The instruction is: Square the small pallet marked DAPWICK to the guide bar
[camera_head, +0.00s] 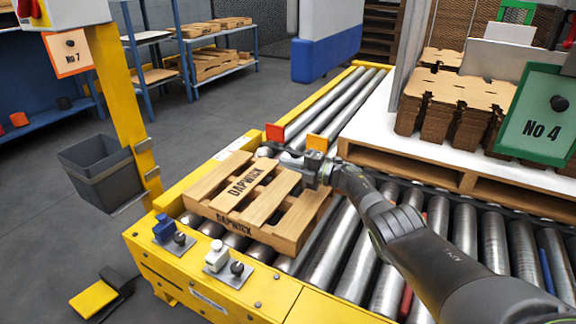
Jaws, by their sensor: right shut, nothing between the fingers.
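The small wooden pallet (262,205) lies flat on the conveyor rollers, with DAPWICK printed in black on a top board and on its front edge. Its left side is near the yellow side rail (205,172), and its front edge looks slightly skewed to the yellow front frame. I cannot tell for certain which part is the guide bar. My right gripper (276,152) is shut and empty at the pallet's far edge, partly covering that edge; I cannot tell whether it touches. My left gripper is not in view.
A red plate (275,133) and an orange plate (317,143) stand just beyond the gripper. A large pallet (460,178) with cardboard stacks is at right. A blue switch (164,229) and a white switch (216,256) sit on the front frame. Rollers behind are bare.

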